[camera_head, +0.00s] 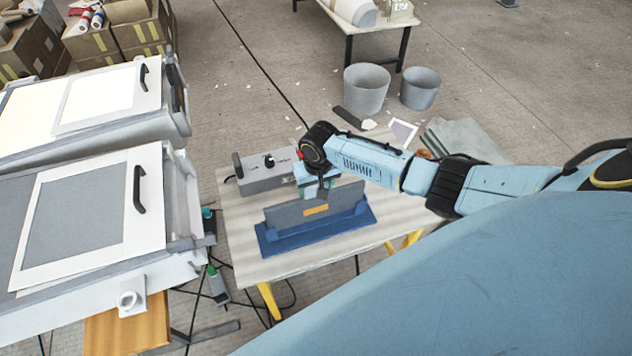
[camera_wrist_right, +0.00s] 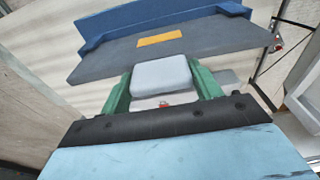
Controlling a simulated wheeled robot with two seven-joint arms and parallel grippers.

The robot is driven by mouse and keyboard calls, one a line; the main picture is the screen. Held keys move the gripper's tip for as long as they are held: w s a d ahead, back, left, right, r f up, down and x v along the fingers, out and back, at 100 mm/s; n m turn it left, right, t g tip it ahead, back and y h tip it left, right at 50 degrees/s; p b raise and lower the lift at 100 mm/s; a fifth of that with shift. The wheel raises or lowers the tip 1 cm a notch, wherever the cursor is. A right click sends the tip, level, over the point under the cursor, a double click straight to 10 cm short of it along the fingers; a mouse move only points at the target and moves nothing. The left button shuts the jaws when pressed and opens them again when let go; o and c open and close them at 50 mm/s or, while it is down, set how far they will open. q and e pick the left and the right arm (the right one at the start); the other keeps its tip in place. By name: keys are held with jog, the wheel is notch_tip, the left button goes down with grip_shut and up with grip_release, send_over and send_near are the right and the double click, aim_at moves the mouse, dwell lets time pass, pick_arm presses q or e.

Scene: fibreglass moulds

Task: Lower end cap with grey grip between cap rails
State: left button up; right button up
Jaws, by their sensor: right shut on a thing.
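The end cap (camera_head: 283,217) is a grey plate with an orange label, upright at the blue stand (camera_head: 290,245) on the small table. Whether it rests in the stand or hangs just above it, I cannot tell. My right gripper (camera_head: 320,190) is over the plate's upper edge. In the right wrist view the green fingers of this gripper (camera_wrist_right: 162,82) are shut on the light grey grip (camera_wrist_right: 160,73), with the end cap (camera_wrist_right: 215,40) and blue stand (camera_wrist_right: 170,14) beyond. I cannot clearly make out the cap rails. My left gripper is out of view.
A grey control box (camera_head: 265,172) stands behind the stand on the table (camera_head: 240,225). Two large moulds (camera_head: 75,215) (camera_head: 110,95) with black-handled white panels fill the left. Grey buckets (camera_head: 366,90) (camera_head: 420,88) stand behind. Cables and a green-topped bottle (camera_head: 217,284) lie beside the table.

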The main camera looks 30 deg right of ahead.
jog(key=shift+f+b, duration=0.65)
jog(key=shift+f, duration=0.4)
jog(key=o, duration=1.8)
jog(key=shift+c, duration=0.2)
notch_tip(320, 180, up, 13)
jog(key=s+p, duration=0.1)
jog(key=shift+s+a+r, duration=0.15)
jog(key=shift+s+a, duration=0.05)
jog(key=shift+s, duration=0.1)
